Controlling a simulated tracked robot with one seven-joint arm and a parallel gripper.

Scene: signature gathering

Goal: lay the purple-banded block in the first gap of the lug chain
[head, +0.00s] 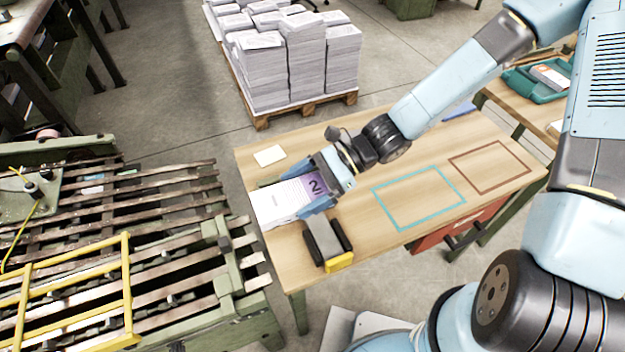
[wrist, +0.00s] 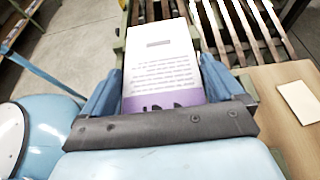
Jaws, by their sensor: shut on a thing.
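The purple-banded block (head: 287,200) is a white printed block with a purple band and a dark numeral that looks like a 2. My gripper (head: 306,191) is shut on it at the left end of the wooden table, its fingers along two sides of the block. In the wrist view the block (wrist: 160,62) lies between my fingers (wrist: 161,92), its purple band nearest the palm. Whether it touches the table cannot be told. The lug chain (head: 150,245) is the slatted machine with rails and small lugs at the left; which gap is first is not clear.
A yellow guard frame (head: 75,290) stands over the chain's near part. On the table (head: 375,165) are a grey-and-black item with a yellow end (head: 327,243), a cream pad (head: 270,156) and teal (head: 418,204) and brown outlines. Paper stacks (head: 292,60) stand on a pallet behind.

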